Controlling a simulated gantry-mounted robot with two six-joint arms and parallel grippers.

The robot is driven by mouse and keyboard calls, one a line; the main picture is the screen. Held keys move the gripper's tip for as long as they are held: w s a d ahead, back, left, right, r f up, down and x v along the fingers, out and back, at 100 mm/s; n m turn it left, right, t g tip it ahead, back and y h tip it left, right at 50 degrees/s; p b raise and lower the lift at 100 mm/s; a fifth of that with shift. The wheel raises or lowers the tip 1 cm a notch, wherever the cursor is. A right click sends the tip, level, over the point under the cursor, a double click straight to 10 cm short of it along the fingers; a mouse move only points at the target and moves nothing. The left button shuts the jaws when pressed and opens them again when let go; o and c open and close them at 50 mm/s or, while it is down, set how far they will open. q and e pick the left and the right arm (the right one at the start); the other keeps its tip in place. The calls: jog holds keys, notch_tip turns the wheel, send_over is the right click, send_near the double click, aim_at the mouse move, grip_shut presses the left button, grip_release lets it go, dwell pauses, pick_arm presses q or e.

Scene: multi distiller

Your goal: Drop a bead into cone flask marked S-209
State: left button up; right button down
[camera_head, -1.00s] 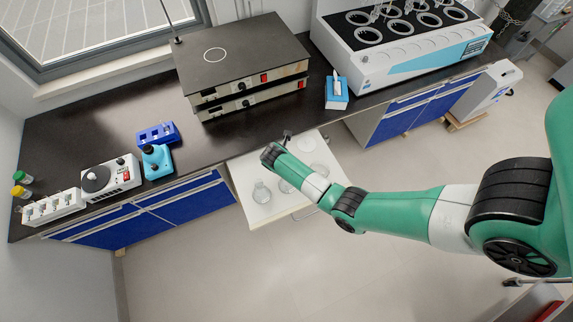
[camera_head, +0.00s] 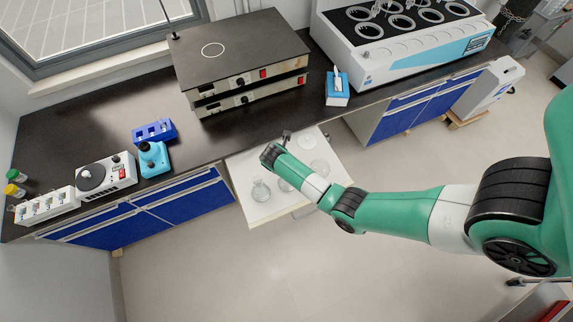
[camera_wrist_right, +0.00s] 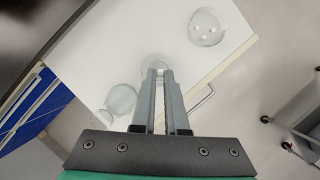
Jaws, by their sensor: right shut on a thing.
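My right gripper (camera_head: 286,135) reaches in from the right over the pulled-out white drawer (camera_head: 276,205). In the right wrist view the gripper (camera_wrist_right: 159,72) has its fingers close together on a small thing hidden between the tips, likely a bead. A clear cone flask (camera_head: 260,190) stands on the drawer left of the gripper; it also shows in the wrist view (camera_wrist_right: 120,99). No S-209 label is readable. Another glass (camera_wrist_right: 154,61) lies behind the fingertips. My left gripper is out of view.
The dark bench (camera_head: 75,125) edge runs close behind the gripper. On it stand stacked hotplates (camera_head: 240,60), a water bath (camera_head: 400,40), a blue rack (camera_head: 154,131) and a small stirrer (camera_head: 106,177). The floor in front of the drawer is clear.

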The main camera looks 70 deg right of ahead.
dwell(0.4)
jog(key=c, duration=0.9)
grip_release()
jog(key=shift+o, duration=0.2)
jog(key=p+v, duration=0.3)
jog(key=v, duration=0.8)
jog(key=shift+a+r, duration=0.2)
jog(key=shift+r, duration=0.05)
